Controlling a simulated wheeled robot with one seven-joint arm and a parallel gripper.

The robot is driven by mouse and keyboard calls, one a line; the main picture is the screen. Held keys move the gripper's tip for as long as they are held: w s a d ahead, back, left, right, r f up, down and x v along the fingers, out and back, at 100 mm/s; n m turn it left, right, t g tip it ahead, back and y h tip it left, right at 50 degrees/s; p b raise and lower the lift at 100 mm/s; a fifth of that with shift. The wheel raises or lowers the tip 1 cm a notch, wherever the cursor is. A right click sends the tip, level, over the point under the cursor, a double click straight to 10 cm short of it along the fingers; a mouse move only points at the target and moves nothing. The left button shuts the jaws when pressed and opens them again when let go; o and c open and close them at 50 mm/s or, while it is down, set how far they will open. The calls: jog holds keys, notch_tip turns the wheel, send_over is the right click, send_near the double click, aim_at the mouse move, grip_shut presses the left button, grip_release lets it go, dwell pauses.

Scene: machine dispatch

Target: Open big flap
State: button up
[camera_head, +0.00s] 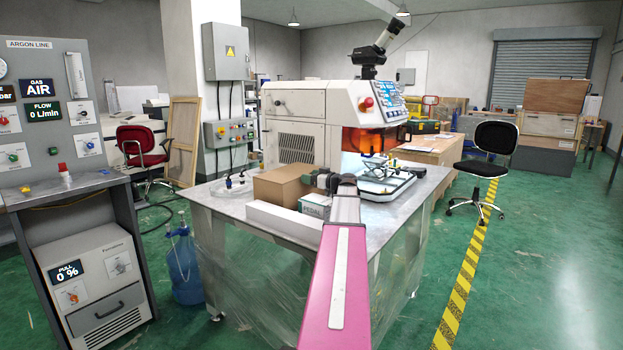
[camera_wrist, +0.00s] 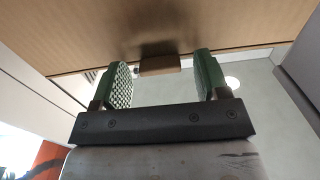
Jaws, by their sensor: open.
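A brown cardboard box (camera_head: 282,184) stands on the table beside the machine. In the wrist view, a wide brown cardboard face (camera_wrist: 215,22) spans the top, and a small brown tab (camera_wrist: 160,66) sticks out at its lower edge. My gripper (camera_wrist: 162,76) is open, with its green padded fingers on either side of the tab. A gap shows between the tab and each finger. In the head view, my gripper (camera_head: 321,180) is at the right side of the box, partly hidden by my wrist. Which part of the box is the big flap cannot be told.
The white machine (camera_head: 312,110) stands behind the box. A white carton marked PEDAL (camera_head: 313,206) and a long white piece (camera_head: 283,222) lie in front of it on the metal table (camera_head: 213,200). A control cabinet (camera_head: 40,150) stands at the left.

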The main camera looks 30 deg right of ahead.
grip_shut()
jog(key=shift+r, duration=0.15)
